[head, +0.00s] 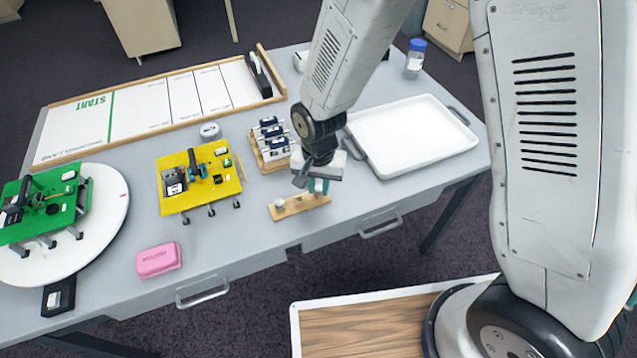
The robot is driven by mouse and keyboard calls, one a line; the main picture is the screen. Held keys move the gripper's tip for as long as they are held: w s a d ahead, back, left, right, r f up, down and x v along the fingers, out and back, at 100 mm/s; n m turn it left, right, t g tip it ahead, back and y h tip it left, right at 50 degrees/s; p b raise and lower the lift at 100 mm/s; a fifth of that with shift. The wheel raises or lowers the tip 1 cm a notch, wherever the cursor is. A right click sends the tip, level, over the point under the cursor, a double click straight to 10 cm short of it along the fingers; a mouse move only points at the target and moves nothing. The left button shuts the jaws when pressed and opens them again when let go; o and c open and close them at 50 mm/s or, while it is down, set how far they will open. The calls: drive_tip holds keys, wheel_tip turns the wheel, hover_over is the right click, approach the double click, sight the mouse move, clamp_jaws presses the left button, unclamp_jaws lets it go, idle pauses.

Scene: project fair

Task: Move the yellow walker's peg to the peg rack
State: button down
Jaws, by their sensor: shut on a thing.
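The yellow walker (222,178), a flat yellow plate on short dark legs with electronics and a blue part on top, stands mid-table. The peg rack (292,208), a short wooden strip near the front edge, carries a pale round-topped peg (280,203) at its left end. My gripper (318,187) is over the right part of the rack, its teal fingers shut on a small pale peg. The fingers hide most of this peg, and I cannot tell whether it touches the rack.
A green walker (62,204) stands on a white round turntable (108,222) at left. A pink box (158,260) lies near the front edge. Behind the rack is a wooden holder (262,163) with several dark-and-white parts. A white tray (420,140) at right is empty.

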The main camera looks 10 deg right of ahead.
idle(0.8)
drive_tip(key=c, duration=1.2)
unclamp_jaws()
drive_tip(key=shift+r, duration=3.7)
drive_tip(key=shift+s+d+n, duration=0.1)
drive_tip(key=shift+s+n, duration=0.05)
drive_tip(key=shift+n, duration=0.15)
drive_tip(key=s+d+r+n+t, duration=0.1)
drive_tip(key=s+d+r+n, duration=0.2)
drive_tip(key=s+d+r, duration=1.6)
wheel_tip(320, 180, up, 4)
drive_tip(key=shift+d+f, duration=0.1)
drive_tip(key=shift+d, duration=0.75)
